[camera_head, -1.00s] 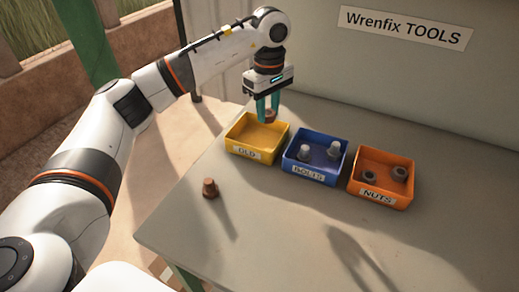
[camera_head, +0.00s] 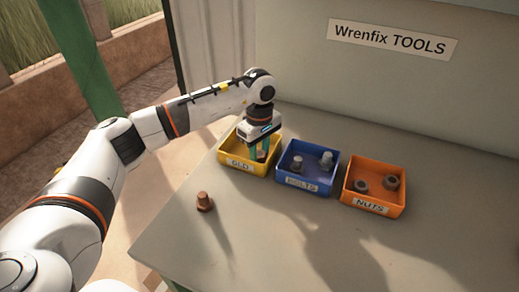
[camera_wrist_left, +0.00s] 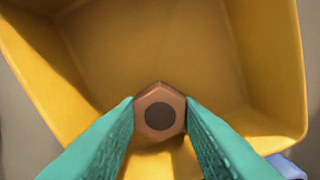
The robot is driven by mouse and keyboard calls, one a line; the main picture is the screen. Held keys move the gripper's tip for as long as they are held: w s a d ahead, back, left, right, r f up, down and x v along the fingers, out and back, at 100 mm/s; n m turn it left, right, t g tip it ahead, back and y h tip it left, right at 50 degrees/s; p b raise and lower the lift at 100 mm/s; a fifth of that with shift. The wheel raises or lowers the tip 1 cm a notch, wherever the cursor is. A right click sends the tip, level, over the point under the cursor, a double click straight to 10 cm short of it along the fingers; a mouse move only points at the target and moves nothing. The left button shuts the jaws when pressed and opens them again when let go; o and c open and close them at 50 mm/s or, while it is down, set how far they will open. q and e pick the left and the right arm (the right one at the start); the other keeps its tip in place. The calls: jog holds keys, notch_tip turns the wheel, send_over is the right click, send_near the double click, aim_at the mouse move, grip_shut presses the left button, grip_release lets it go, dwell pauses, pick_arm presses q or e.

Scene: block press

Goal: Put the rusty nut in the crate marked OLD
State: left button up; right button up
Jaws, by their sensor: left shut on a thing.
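The rusty nut (camera_wrist_left: 160,112) is a brown hexagon with a dark round hole. My left gripper (camera_head: 259,154) is shut on it, with a teal finger on each side. The gripper is down inside the yellow crate marked OLD (camera_head: 236,162), and the nut shows small between the fingers in the head view. In the left wrist view the crate's yellow walls (camera_wrist_left: 270,60) surround the nut. I cannot tell whether the nut touches the crate floor. My right gripper is not in view.
A blue BOLTS crate (camera_head: 309,184) with grey bolts and an orange NUTS crate (camera_head: 375,202) with dark nuts stand to the right. A rusty bolt (camera_head: 204,201) stands on the table near its left edge. The table front is clear.

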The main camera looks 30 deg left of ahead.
aim_at(260, 154)
pick_arm(q)
jog(key=shift+f, duration=0.2)
jog(key=o, duration=1)
jog(key=shift+r, duration=0.15)
notch_tip(260, 154, up, 12)
jog(key=shift+r, duration=0.1)
